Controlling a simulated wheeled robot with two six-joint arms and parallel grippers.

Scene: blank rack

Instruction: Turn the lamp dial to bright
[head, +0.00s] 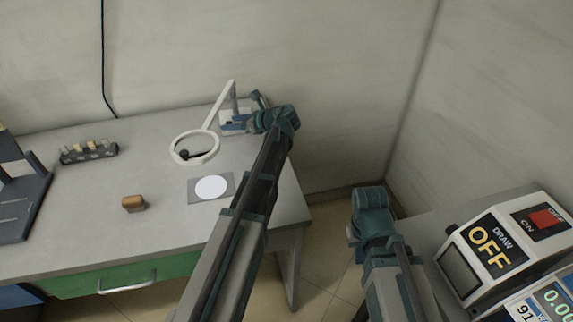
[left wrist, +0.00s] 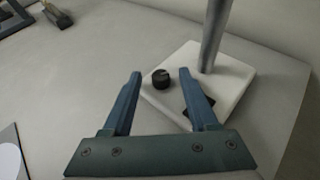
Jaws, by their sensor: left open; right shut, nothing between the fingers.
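The lamp has a white ring head (head: 215,154) on a slanted arm. Its white base (left wrist: 238,82) and grey post (left wrist: 214,35) show in the left wrist view. The black round dial (left wrist: 160,83) sits on the base, with a faint mark on its top. My left gripper (left wrist: 159,73) is open, its blue fingers on either side of the dial in the picture; contact cannot be told. In the head view my left gripper (head: 234,125) is at the lamp base. My right gripper (head: 359,256) is mostly hidden by its arm, low beside the right-hand bench, away from the lamp.
On the table (head: 100,220) are a grey mat with a white disc (head: 211,187), a brown block (head: 133,203) and a dark rack with several pegs (head: 90,152). A device reading OFF (head: 490,245) stands at right. Bare floor separates the table and bench.

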